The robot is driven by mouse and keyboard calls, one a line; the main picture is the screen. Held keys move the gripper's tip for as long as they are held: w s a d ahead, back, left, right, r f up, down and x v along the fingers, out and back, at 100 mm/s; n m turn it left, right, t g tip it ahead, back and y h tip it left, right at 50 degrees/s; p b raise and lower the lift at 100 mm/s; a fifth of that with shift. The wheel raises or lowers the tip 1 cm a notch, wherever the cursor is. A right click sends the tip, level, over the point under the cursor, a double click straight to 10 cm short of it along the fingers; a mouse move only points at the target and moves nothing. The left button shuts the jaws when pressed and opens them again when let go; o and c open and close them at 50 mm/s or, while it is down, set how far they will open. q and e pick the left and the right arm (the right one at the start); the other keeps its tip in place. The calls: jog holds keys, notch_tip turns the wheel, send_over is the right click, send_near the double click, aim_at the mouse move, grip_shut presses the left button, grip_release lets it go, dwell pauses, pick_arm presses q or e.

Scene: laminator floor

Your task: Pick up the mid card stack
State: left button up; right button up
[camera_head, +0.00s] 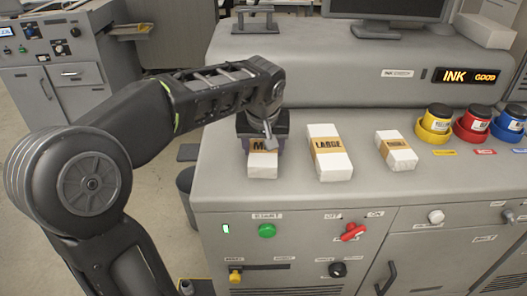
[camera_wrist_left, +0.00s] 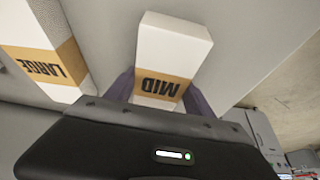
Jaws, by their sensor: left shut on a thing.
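The mid card stack (camera_head: 262,167) is a white block with a tan band, lying at the left end of the grey machine top. In the left wrist view the stack (camera_wrist_left: 178,45) shows its band lettered MID. My left gripper (camera_head: 264,140) is over the far part of the stack and covers part of its label. In the left wrist view its two fingers are on either side of the stack, shut on it. I cannot tell whether the stack is touching the surface. My right gripper is not in view.
The large card stack (camera_head: 329,155) lies just right of the mid one, and a smaller stack (camera_head: 397,152) farther right. Yellow (camera_head: 434,124), red (camera_head: 472,124) and blue (camera_head: 508,124) ink pots stand at the right. A monitor (camera_head: 390,14) is at the back.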

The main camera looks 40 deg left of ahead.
pick_arm(q)
jog(key=c, duration=0.5)
notch_tip(320, 180, up, 10)
jog(key=shift+r+b, duration=0.1)
jog(key=shift+b, duration=0.3)
